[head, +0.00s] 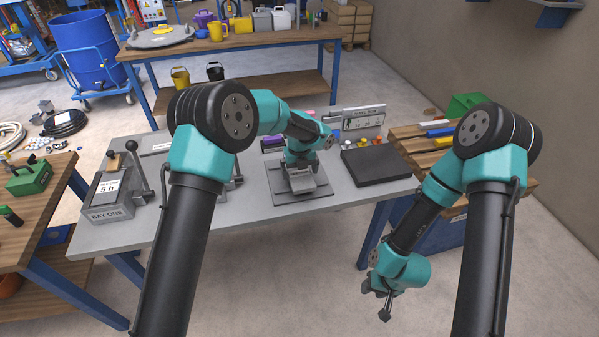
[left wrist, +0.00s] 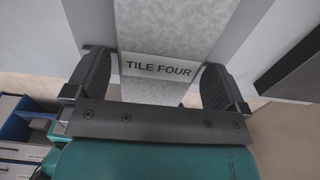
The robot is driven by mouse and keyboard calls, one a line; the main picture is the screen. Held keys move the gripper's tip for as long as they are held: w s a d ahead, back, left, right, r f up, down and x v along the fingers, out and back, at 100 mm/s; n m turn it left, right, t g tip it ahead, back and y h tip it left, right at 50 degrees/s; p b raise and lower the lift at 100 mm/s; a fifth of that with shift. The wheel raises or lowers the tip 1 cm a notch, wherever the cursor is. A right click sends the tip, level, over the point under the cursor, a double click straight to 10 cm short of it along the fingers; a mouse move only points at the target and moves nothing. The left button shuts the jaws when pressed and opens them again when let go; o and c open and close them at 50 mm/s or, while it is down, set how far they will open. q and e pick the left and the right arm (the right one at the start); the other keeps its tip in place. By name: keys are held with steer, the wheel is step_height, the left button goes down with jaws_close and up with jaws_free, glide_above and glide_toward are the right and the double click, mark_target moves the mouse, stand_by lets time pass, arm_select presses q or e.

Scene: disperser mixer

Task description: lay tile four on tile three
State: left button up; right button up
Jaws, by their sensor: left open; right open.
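Tile four (left wrist: 178,30) is a pale grey speckled slab with a white end label reading TILE FOUR. My left gripper (left wrist: 156,82) is open, with one finger on each side of tile four's labelled end. In the head view, a labelled tile end (head: 301,174) shows just below my left gripper (head: 298,163), over a dark grey base plate (head: 285,197) on the bench. I cannot make out tile three; what lies under tile four is hidden. My right gripper (head: 384,302) is open and empty, hanging low in front of the bench, away from the tiles.
The grey bench (head: 240,210) has free room in front of the plate. A dark flat block (head: 376,163) lies to the right, with a sign panel (head: 360,120) behind it. A BAY ONE box (head: 112,195) with levers stands at the left. A wooden bench (head: 420,150) adjoins on the right.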

mark_target(299, 173)
arm_select(q)
step_height(299, 173, up, 12)
steer(key=shift+f, duration=0.25)
